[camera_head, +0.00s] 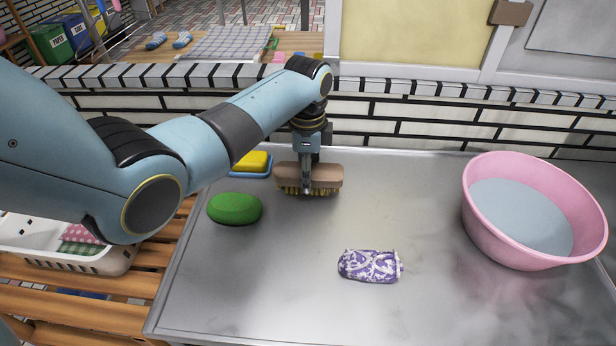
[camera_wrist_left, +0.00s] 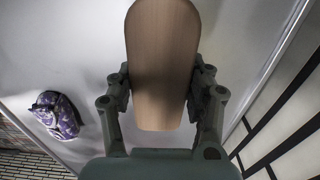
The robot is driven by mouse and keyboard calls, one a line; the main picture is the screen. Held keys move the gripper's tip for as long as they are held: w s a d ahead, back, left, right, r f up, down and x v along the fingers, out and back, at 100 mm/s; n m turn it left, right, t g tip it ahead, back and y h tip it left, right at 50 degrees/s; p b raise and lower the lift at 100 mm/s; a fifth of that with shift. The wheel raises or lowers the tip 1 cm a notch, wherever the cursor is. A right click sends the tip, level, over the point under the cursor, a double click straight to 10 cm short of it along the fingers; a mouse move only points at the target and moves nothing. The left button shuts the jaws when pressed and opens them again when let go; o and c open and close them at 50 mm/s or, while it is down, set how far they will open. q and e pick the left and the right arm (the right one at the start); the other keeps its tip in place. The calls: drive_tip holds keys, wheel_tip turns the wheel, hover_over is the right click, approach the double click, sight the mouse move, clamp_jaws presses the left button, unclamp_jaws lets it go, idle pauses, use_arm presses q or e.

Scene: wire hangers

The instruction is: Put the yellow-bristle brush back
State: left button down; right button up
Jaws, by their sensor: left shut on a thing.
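The yellow-bristle brush (camera_head: 325,178) has a tan wooden back and short yellow bristles facing down. It is near the back edge of the metal counter (camera_head: 290,270), beside the yellow sponge. My left gripper (camera_head: 306,182) points down from above and is shut on the brush across its width. In the left wrist view the brush's wooden back (camera_wrist_left: 162,70) fills the space between the fingers (camera_wrist_left: 162,90). The bristles are at or just above the counter; I cannot tell if they touch. My right gripper is not in view.
A yellow sponge on a blue dish (camera_head: 252,163) and a green soap (camera_head: 234,208) lie left of the brush. A purple patterned cloth bundle (camera_head: 370,265) lies in front. A pink basin of water (camera_head: 490,215) stands right. A tiled wall (camera_head: 420,115) runs behind. The counter's middle is clear.

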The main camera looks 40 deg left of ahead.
use_arm(q)
drive_tip(key=shift+f, duration=0.65)
drive_tip(key=c, duration=1)
unclamp_jaws()
drive_tip(key=shift+f, duration=0.2)
drive_tip(key=o, duration=0.5)
wheel_tip(320, 180, up, 11)
drive_tip(key=shift+w+r+p, duration=0.1)
drive_tip(key=shift+p, duration=0.6)
drive_tip(key=shift+r, duration=0.55)
